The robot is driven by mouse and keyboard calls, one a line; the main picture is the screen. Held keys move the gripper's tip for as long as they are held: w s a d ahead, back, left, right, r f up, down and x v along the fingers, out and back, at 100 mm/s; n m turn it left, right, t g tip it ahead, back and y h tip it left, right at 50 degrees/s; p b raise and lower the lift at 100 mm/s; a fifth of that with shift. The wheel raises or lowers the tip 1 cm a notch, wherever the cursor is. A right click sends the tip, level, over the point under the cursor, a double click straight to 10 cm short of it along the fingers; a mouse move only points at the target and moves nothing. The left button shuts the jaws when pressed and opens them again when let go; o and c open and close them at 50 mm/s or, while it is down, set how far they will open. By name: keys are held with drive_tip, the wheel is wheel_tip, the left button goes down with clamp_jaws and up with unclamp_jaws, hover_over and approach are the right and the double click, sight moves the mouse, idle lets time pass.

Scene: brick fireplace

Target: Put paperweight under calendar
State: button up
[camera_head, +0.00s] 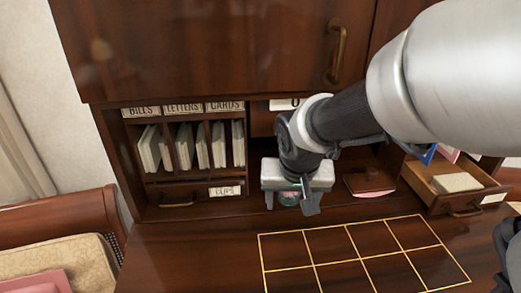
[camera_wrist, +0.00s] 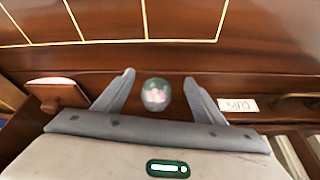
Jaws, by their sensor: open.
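The paperweight, a round dark-green glass ball with pink inside (camera_wrist: 156,94), stands on the dark wooden desk. In the head view it shows only partly (camera_head: 289,198), below my gripper. My gripper (camera_wrist: 159,77) is open, with one finger on each side of the paperweight. I see gaps between the ball and both fingers, so it is not gripped. In the head view my gripper (camera_head: 291,203) points down near the back of the desk. A gold-lined grid on the desktop (camera_head: 345,243), seemingly the calendar, lies in front of it. Part of the grid also shows in the wrist view (camera_wrist: 105,20).
A wooden block-like item (camera_head: 369,181) is right of my gripper. An open drawer (camera_head: 450,200) juts out at right. The desktop around the grid is clear.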

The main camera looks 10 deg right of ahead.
drive_tip(key=s, duration=0.4)
drive_tip(key=s+a, duration=0.1)
drive_tip(key=s, duration=0.1)
drive_tip(key=shift+s, duration=0.35)
drive_tip(key=s+d+r+n+t, duration=0.1)
drive_tip(key=s+d+r+n, duration=0.1)
drive_tip(key=s+r, duration=0.4)
wheel_tip(320, 180, up, 3)
drive_tip(key=shift+s+f+y, duration=0.15)
drive_tip(key=shift+s+y, duration=0.05)
drive_tip(key=shift+y, duration=0.2)
drive_tip(key=shift+d, duration=0.1)
